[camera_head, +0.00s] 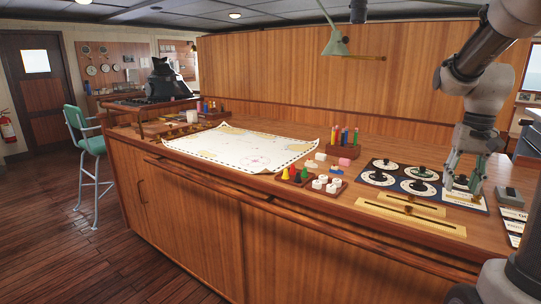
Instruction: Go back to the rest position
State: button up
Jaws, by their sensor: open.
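My gripper (465,172) hangs at the end of my arm on the right side of the view. Its fingers point down over the right part of the dark dial panel (388,189) on the wooden counter. The fingers look spread. A small dark piece shows near the fingertips; I cannot tell whether they touch it. No object is seen held in the fingers.
The counter (300,148) holds a large chart (240,147), a rack of coloured pens (345,138), a tray with small coloured pieces (297,176) and brass slotted plates (410,215). A green lamp (336,45) hangs above. A teal stool (78,127) stands left on clear floor.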

jog(key=s+a+r+n+t, duration=0.3)
jog(key=s+a+n+t, duration=0.1)
jog(key=s+a, duration=0.9)
jog(key=shift+s+a+n, duration=0.2)
jog(key=shift+s+n, duration=0.4)
jog(key=shift+s, duration=0.55)
